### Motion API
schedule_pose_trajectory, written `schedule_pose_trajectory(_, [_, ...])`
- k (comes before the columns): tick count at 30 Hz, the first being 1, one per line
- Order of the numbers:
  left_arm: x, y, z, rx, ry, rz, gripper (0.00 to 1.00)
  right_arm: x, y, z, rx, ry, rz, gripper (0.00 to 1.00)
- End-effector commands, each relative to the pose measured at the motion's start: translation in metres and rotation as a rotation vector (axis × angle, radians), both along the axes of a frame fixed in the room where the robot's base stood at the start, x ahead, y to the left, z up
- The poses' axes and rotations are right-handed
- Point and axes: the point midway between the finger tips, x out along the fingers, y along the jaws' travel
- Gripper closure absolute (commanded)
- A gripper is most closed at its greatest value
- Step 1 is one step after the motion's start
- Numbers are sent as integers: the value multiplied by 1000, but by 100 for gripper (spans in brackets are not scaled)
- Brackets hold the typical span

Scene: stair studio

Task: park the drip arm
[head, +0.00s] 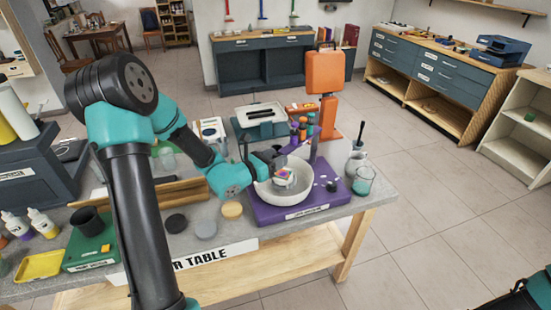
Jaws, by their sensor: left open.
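A purple station (303,205) with a label on its front edge stands at the right end of the table. A wide white bowl (262,197) rests on it. A small block with a multicoloured top (284,174) shows inside the bowl. My right gripper is outside the picture.
Round discs (205,227) lie at the front left.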

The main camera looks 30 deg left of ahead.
Motion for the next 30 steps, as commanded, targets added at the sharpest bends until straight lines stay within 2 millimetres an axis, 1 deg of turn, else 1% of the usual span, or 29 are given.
schedule_pose_trajectory(6, [0, 0, 0, 0, 0, 0, 49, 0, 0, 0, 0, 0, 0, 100])
schedule_pose_trajectory(7, [0, 0, 0, 0, 0, 0, 51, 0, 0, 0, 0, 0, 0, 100])
schedule_pose_trajectory(22, [-1, -2, 0, 0, -1, -6, 99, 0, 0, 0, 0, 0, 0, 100])
schedule_pose_trajectory(23, [-1, -2, 0, 0, -1, -7, 100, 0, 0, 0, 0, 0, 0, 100])
schedule_pose_trajectory(30, [-1, -3, 0, -1, -1, -16, 100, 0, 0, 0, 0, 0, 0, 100])
